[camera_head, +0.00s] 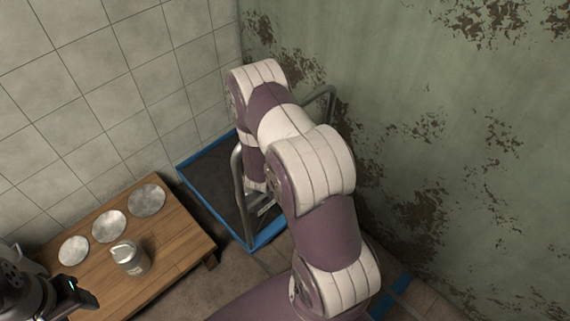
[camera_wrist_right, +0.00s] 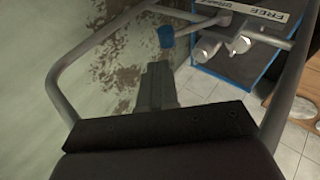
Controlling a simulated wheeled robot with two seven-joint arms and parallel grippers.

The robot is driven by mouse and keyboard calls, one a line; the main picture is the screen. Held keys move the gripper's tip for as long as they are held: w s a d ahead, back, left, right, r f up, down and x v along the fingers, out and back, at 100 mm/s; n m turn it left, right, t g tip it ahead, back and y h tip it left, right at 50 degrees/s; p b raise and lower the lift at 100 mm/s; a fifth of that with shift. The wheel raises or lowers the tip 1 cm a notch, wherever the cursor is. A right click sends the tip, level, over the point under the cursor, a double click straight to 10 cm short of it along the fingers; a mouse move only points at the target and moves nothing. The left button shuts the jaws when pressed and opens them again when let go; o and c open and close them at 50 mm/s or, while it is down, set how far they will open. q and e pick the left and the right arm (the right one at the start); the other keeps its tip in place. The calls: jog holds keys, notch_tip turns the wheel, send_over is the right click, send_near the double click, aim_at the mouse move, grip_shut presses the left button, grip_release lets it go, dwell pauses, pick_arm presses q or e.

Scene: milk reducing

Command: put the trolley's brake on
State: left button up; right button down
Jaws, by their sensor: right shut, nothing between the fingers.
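The trolley has a dark deck with a blue rim (camera_head: 187,161) and a grey tube handle (camera_head: 238,180). In the right wrist view the handle (camera_wrist_right: 66,75) rises on both sides of my right gripper (camera_wrist_right: 158,72), whose fingers are shut and empty. A metal lever (camera_wrist_right: 190,23) with a blue end (camera_wrist_right: 166,37) lies beyond the fingertips, apart from them. A pale plate reading "FREE" (camera_wrist_right: 262,14) sits beside the lever; its other word is hard to read. In the head view my right arm hides that gripper. My left gripper (camera_head: 83,294) is at lower left, its jaws unclear.
A wooden table (camera_head: 185,240) with several round metal discs (camera_head: 147,200) and a metal can (camera_head: 130,258) stands left of the trolley. A tiled wall (camera_head: 110,80) and a peeling green wall (camera_head: 440,120) meet behind the trolley. The green wall is close to the handle.

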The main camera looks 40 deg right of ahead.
jog(key=v, duration=0.4)
jog(key=shift+s+d+r, duration=0.1)
jog(key=shift+r, duration=0.2)
